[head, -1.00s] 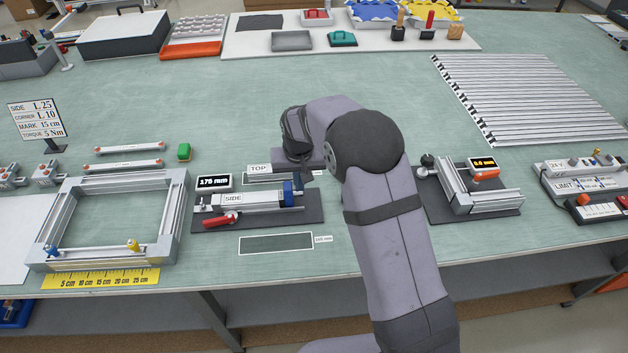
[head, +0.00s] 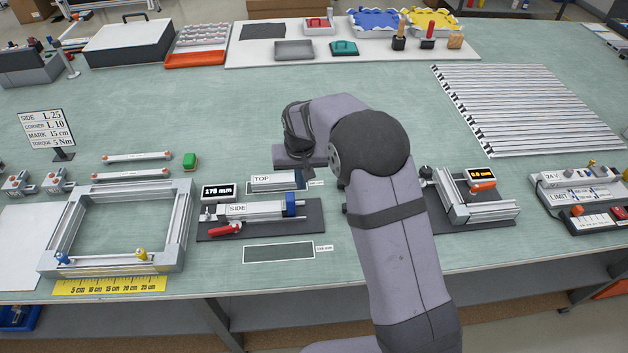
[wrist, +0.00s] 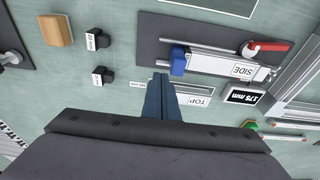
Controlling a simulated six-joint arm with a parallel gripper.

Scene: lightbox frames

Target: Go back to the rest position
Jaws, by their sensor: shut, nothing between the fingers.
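My gripper (wrist: 160,88) is shut and empty, its two dark blue fingers together at the centre of the wrist view. In the head view my gripper (head: 306,180) is small and dark, partly hidden by my own arm, above the table right of the TOP piece. The TOP piece (head: 277,182) lies behind the SIDE fixture; in the wrist view the TOP piece (wrist: 193,99) shows right beside the fingers. The SIDE fixture (head: 250,212) has a blue end block and a red lever. No rest position is marked in view.
A square metal frame (head: 185,215) stands left of the SIDE fixture. Another fixture (head: 465,202) with an orange display stands right of my arm. Metal bars (head: 530,110) lie at the back right. The table (head: 200,110) is clear behind my gripper.

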